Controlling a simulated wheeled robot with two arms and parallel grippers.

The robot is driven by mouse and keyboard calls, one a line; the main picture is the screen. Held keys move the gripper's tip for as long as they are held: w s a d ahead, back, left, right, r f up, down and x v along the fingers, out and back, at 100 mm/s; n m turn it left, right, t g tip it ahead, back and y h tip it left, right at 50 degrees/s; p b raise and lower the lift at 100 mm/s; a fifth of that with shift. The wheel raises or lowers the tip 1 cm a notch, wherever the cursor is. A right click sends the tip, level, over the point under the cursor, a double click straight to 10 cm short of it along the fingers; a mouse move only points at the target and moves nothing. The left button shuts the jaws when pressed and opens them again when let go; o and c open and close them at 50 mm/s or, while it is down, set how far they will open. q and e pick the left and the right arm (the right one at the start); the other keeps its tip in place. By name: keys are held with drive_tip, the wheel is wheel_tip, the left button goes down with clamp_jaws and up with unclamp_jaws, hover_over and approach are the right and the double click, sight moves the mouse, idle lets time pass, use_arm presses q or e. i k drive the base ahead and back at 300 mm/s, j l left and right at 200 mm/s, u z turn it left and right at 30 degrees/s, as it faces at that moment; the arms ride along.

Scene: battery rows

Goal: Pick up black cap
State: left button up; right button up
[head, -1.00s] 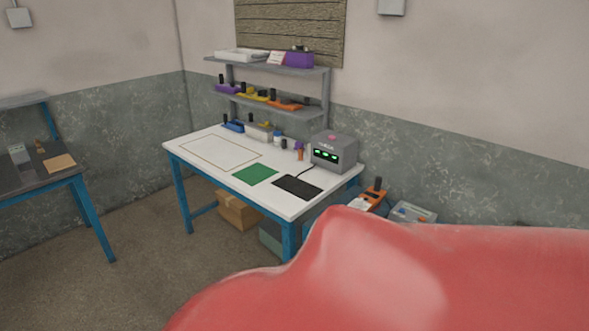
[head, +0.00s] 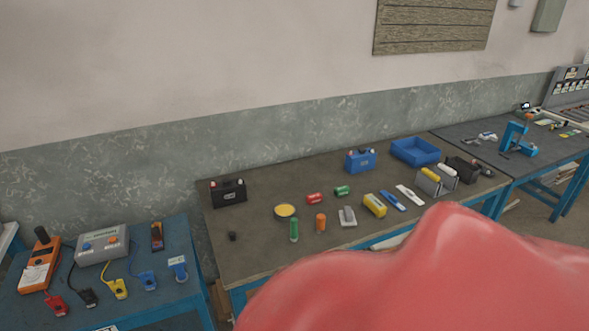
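A small black piece (head: 232,236), which looks like the black cap, lies near the left front part of the long dark workbench (head: 262,252). It stands apart from the other items. Neither of my grippers shows in the head view. A red part of my own body fills the lower right and hides part of the bench front.
A black battery (head: 228,193), yellow round tin (head: 285,211), green cylinder (head: 294,230) and orange cylinder (head: 320,222) stand on the bench. A blue battery (head: 360,160) and blue bin (head: 415,151) are further back. A blue table (head: 150,298) with testers stands left, across a narrow gap.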

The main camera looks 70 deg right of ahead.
sight(233, 236)
drive_tip(key=z, duration=1.65)
